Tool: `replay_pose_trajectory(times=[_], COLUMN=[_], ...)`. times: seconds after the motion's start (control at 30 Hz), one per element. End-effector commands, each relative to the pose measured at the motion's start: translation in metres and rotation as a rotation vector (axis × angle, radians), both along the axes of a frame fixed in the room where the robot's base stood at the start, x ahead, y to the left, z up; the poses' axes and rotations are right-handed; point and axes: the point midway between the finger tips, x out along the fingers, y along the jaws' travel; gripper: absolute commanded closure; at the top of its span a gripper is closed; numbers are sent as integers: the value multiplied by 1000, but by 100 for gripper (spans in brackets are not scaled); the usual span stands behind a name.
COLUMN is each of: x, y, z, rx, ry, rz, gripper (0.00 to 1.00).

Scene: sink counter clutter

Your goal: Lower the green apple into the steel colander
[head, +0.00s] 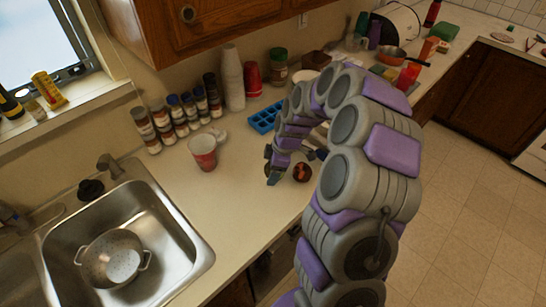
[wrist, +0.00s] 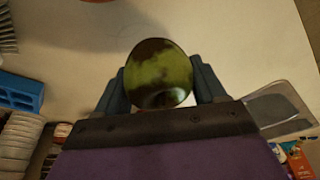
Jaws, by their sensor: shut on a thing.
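The steel colander (head: 113,258), a round perforated bowl with two side handles, sits in the sink basin at the lower left of the head view. My gripper (head: 272,176) is over the counter, well to the right of the sink. In the wrist view the green apple (wrist: 161,73), mottled with dark brown, is between the two fingers of my gripper (wrist: 161,88), which are shut on it. In the head view my gripper hides the apple. The colander does not show in the wrist view.
A red cup (head: 203,152) stands between my gripper and the sink (head: 185,232). A dark red round thing (head: 302,173) is just right of my gripper. A blue tray (head: 265,118) and spice jars (head: 180,115) line the back. The front counter strip is clear.

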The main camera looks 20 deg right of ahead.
Motion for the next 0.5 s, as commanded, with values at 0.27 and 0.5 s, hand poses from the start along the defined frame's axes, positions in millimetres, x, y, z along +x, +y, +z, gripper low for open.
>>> replay_pose_trajectory(times=[0.27, 0.5], x=[-35, -46], y=[14, 23], z=[5, 6], rx=[0, 0], ry=[-2, -3], rz=[-2, -1], gripper=[66, 66])
